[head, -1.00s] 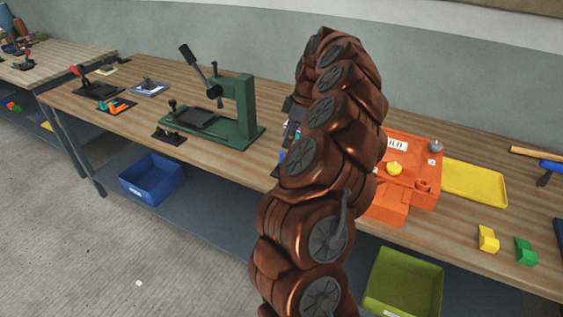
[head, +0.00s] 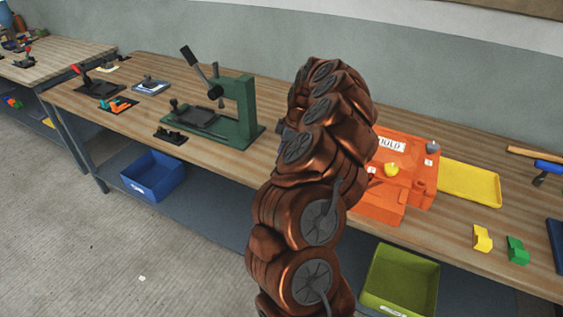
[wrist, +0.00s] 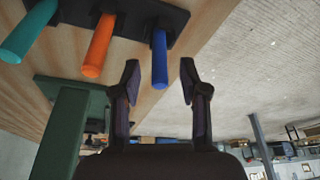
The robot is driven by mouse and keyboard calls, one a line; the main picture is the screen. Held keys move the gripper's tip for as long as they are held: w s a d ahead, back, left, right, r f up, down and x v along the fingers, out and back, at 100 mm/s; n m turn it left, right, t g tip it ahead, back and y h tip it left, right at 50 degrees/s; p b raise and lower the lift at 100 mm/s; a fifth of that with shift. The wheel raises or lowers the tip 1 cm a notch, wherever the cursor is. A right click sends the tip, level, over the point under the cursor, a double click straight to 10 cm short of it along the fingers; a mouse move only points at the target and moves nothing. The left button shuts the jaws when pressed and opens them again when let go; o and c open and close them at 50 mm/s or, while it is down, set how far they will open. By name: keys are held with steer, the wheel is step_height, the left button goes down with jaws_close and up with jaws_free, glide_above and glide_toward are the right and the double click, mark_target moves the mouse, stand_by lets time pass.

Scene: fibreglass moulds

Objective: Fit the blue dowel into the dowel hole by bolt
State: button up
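In the wrist view my gripper (wrist: 159,82) is open, its two dark fingers spread with a gap between them. A blue dowel (wrist: 160,58) stands in a black rack (wrist: 135,17) and shows between the fingertips, apart from both. In the head view my arm hides the gripper and the rack. I cannot make out the dowel hole or the bolt.
A green press (head: 244,107) stands left of my arm; a green post (wrist: 60,130) shows in the wrist view. A yellow tray (head: 470,182), a yellow block (head: 482,238) and a green block (head: 517,250) lie right of the mould. A blue bin (head: 153,176) and an olive bin (head: 400,281) are below.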

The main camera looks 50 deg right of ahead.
jaws_close()
steer(key=shift+r, duration=0.1)
